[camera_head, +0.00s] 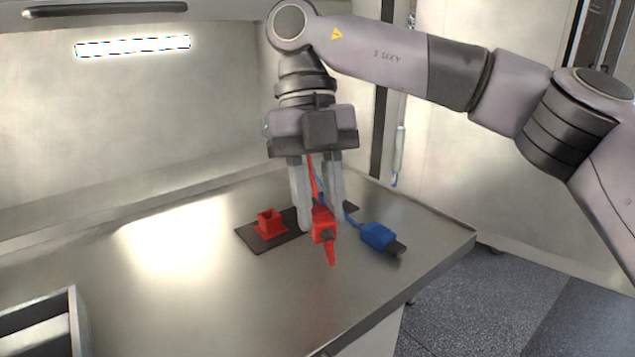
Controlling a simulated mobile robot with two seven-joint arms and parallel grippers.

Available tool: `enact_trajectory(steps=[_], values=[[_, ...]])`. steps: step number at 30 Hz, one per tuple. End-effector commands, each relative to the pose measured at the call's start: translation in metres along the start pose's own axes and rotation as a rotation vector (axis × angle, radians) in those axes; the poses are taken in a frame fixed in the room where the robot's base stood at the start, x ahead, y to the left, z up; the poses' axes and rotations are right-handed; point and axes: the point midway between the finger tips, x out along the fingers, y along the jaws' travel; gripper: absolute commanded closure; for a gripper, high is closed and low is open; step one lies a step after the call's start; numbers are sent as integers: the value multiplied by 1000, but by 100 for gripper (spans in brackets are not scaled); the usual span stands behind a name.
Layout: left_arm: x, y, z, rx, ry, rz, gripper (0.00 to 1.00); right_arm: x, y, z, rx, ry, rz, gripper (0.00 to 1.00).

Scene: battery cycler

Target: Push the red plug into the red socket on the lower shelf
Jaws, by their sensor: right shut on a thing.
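The red plug (324,225) is held between the fingers of my right gripper (319,222), which is shut on it. Its narrow end points down and slightly toward the camera, and a red cable runs up from it between the fingers. The red socket (270,223) is a small open-topped block on a dark base plate (252,243) on the metal shelf surface. The plug is to the right of the socket and apart from it. My left gripper is not in view.
A blue plug (378,237) with a dark tip and a blue cable lies right of the gripper. A light-edged tray or box (72,318) stands at the lower left. The shelf (330,310) ends in an edge at the right. Its left and front are largely clear.

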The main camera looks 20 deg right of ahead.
Motion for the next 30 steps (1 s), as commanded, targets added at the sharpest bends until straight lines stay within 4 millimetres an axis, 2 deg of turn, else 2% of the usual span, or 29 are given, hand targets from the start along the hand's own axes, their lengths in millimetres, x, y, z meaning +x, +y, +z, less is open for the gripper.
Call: enact_trajectory(steps=[9, 15, 23, 30], values=[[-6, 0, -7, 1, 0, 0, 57, 14, -1, -1, 350, 0, 145, 100], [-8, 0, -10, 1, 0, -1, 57, 21, -1, -1, 512, -1, 212, 100], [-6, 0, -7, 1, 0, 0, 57, 26, 0, 1, 565, -2, 232, 100], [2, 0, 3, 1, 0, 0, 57, 39, 0, 6, 563, -1, 231, 100]])
